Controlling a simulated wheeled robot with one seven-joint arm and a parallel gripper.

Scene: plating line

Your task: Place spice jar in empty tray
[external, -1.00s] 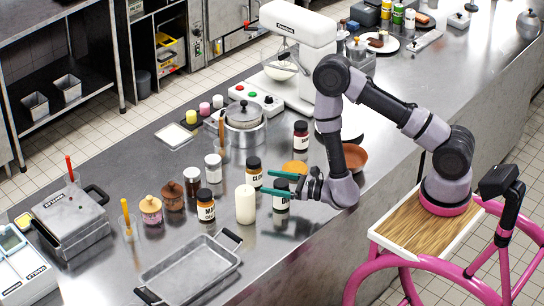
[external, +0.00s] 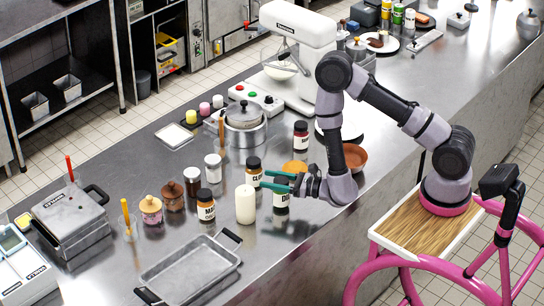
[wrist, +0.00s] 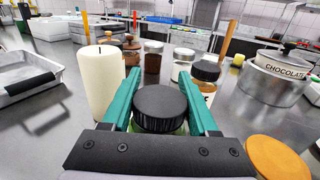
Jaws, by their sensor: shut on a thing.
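My gripper (external: 281,183) has its teal fingers on either side of a spice jar with a black lid and a white label (external: 281,200), and is shut on it. In the wrist view the jar's black lid (wrist: 160,103) sits between the fingers. The jar is upright and appears to be at counter level; whether it touches the counter I cannot tell. The empty metal tray (external: 190,268) with black handles lies on the counter to the lower left; part of it shows at the left of the wrist view (wrist: 28,88).
A white candle (external: 245,205) stands just left of the held jar, between it and the tray. Other jars (external: 206,205) (external: 254,171) stand close by. A pot (external: 244,125), a mixer (external: 300,50) and an orange-brown bowl (external: 354,159) are farther off.

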